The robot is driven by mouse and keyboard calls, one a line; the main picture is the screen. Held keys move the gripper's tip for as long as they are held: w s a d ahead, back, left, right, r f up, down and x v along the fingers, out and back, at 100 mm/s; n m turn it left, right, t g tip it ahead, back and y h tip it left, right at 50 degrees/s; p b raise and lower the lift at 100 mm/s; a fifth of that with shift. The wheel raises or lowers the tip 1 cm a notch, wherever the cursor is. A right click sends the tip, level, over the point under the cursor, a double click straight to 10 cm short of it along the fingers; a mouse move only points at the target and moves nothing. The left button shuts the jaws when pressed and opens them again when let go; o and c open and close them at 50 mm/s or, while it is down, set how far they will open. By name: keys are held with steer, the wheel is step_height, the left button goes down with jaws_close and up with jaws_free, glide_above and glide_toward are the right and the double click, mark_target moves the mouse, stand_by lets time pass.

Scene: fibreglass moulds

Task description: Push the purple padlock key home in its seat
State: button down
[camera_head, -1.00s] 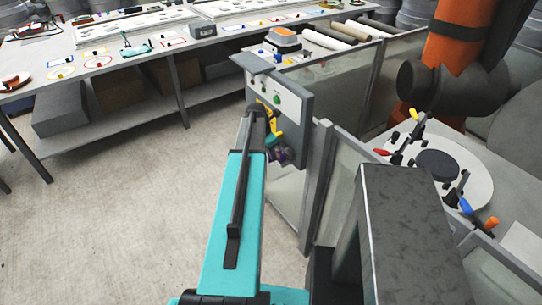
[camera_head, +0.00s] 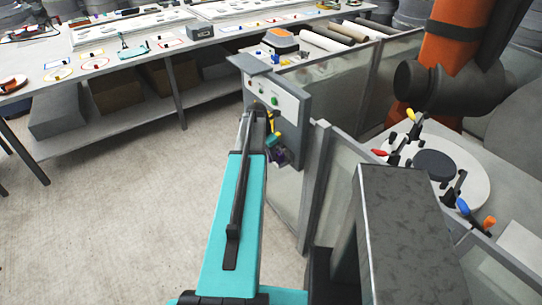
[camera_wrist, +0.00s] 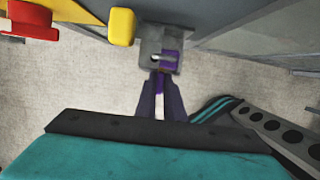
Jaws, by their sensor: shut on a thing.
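My gripper (camera_wrist: 159,90) shows in the wrist view with its two dark fingers closed together on the purple padlock key (camera_wrist: 159,83), a narrow purple piece between the tips. Just beyond the tips is a grey block (camera_wrist: 148,47) with a purple part and a pale metal pin at its face, which looks like the seat. The key's far end is hard to make out, so I cannot tell how deep it sits. In the head view my arm covers most of the gripper, and a small purple patch shows beside the panel post.
A grey control panel (camera_head: 291,103) with buttons stands above the work spot. A yellow handle (camera_wrist: 121,26) and a red part (camera_wrist: 32,20) hang close on the left in the wrist view. A clear fence panel (camera_head: 345,185) stands to the right. Open floor (camera_head: 110,220) lies left.

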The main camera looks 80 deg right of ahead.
steer(key=c, duration=1.8)
jaws_free()
steer(key=shift+r, duration=0.1)
steer(key=b+v, duration=0.3)
steer(key=v, duration=1)
steer(key=shift+r+b, duration=0.25)
steer(key=shift+b, duration=0.05)
